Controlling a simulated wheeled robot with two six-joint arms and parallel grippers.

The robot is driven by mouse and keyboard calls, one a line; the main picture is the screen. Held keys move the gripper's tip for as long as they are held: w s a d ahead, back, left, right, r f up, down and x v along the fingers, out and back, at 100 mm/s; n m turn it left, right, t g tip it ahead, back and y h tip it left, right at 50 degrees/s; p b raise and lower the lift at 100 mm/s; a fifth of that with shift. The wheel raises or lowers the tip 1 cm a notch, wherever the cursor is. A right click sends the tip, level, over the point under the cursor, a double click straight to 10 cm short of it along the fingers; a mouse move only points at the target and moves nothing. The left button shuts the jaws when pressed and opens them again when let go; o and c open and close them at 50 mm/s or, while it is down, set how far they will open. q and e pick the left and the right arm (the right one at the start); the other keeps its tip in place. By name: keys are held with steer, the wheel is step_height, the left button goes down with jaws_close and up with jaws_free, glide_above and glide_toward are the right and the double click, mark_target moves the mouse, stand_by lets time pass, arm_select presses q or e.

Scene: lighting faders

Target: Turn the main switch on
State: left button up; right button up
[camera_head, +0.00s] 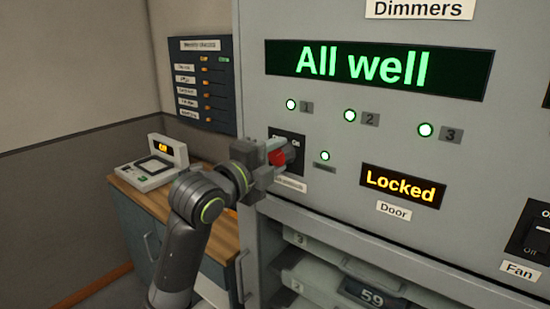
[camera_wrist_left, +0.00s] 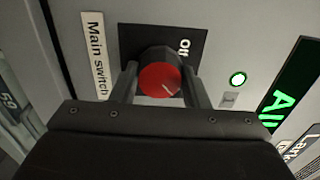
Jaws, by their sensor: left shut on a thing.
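The main switch is a red round knob (camera_head: 278,157) on a black plate (camera_head: 291,138), low on the left of the grey cabinet front. My left gripper (camera_head: 270,155) is shut on the knob. In the left wrist view the fingers (camera_wrist_left: 160,88) lie on both sides of the red knob (camera_wrist_left: 158,72). The "On" mark shows in the head view and is hidden in the wrist view. The label "Main switch" (camera_wrist_left: 96,55) is beside the plate.
A big display (camera_head: 375,66) reads "All well". Lamps 1, 2 and 3 are lit, as is a small lamp (camera_head: 325,155) beside the switch. The door display (camera_head: 402,186) reads "Locked". A fan switch (camera_head: 536,232) is far right. A desk with a device (camera_head: 150,170) stands left.

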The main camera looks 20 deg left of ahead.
arm_select(q)
steer(key=shift+f, duration=0.1)
steer(key=o, duration=1)
steer(key=shift+c, duration=0.2)
steer(key=b+v, duration=1.5)
steer(key=v, duration=0.2)
steer(key=shift+s, duration=0.15)
